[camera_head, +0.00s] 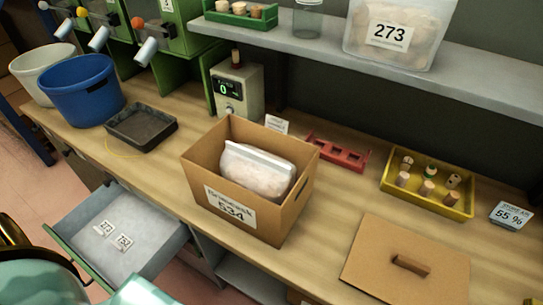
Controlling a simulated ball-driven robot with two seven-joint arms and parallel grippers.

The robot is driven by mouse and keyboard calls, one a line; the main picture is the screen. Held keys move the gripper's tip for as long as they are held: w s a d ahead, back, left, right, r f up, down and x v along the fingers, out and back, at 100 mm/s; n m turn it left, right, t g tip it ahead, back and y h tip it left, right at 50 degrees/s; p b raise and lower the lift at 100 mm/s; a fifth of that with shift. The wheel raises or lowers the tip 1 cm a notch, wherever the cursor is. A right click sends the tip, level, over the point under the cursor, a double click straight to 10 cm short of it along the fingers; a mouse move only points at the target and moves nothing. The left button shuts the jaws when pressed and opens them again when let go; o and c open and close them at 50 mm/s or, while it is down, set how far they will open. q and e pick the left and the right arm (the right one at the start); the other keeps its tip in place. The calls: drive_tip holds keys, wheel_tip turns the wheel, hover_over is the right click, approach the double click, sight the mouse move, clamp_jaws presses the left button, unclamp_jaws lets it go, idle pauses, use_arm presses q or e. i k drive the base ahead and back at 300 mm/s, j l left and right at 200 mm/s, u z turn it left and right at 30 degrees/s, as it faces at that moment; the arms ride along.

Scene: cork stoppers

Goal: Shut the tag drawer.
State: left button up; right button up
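The tag drawer (150,222) is pulled out from under the front of the workbench, at the lower left. It is a grey tray with a green front edge, and its inside is open to view. Two small white number tags (104,228) (122,242) lie flat in it. A thin dark curved bar, perhaps its handle, shows by the front. Pale teal, black and gold parts of my own body show at the lower left corner, close to the drawer front and covering part of it. Neither of my grippers can be made out.
The drawer's interior above the tags looks clear.

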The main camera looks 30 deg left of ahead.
sight(157, 239)
drive_tip(key=k+u, duration=0.3)
drive_tip(key=k+j+u, duration=0.1)
drive_tip(key=k+u, duration=0.2)
drive_tip(key=u, duration=1.75)
